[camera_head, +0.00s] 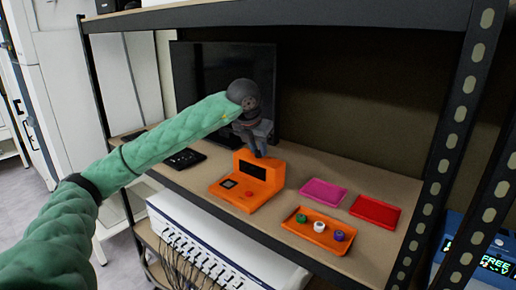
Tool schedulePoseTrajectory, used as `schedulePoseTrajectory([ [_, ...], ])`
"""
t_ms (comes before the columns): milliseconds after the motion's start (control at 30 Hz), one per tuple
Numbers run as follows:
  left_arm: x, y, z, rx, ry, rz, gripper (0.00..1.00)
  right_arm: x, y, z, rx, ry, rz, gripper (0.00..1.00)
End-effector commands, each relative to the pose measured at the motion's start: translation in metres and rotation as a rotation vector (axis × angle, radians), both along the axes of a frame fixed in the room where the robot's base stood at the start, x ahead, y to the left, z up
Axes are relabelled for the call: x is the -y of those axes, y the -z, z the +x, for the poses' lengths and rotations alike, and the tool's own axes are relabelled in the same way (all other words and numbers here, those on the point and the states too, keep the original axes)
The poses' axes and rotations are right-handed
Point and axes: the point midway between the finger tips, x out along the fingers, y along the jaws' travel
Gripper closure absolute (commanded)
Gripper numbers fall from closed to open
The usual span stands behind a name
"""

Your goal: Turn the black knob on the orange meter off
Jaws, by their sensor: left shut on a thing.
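The orange meter (266,190) stands on the middle shelf, with a dark display on its upright part and a red button and small dark square panel on its low front. My left gripper (258,153) points down at the top of the meter's upright part, its fingers shut. What they hold is small and dark, apparently the black knob, mostly hidden by the fingers. The knob's setting cannot be read. My right gripper is not in view.
An orange tray (325,243) with green, white and blue-purple capped items lies right of the meter. A pink tray (323,193) and a red tray (375,211) lie behind it. A dark monitor (205,75) stands behind my gripper. Metal shelf posts flank the space.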

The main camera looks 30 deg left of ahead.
Motion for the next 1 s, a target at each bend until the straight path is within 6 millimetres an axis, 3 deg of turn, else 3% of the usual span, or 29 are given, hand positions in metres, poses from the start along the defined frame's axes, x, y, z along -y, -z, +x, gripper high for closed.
schedulePoseTrajectory([
  [33, 0.0, 0.0, 0.0, 0.0, -0.001, 0.0, 1.0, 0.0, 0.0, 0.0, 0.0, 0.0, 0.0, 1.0],
  [67, 0.0, 0.0, 0.0, 0.0, -0.001, 0.0, 0.76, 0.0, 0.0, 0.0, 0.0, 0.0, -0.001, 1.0],
  [167, 0.0, 0.0, 0.0, 0.0, -0.001, 0.0, 0.56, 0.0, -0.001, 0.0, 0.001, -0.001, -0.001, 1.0],
  [567, 0.0, -0.006, -0.002, 0.003, 0.0, -0.001, 0.56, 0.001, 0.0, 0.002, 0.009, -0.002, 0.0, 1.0],
  [1000, 0.001, -0.061, -0.025, 0.002, -0.001, -0.001, 0.56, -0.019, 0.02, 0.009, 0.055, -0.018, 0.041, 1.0],
])
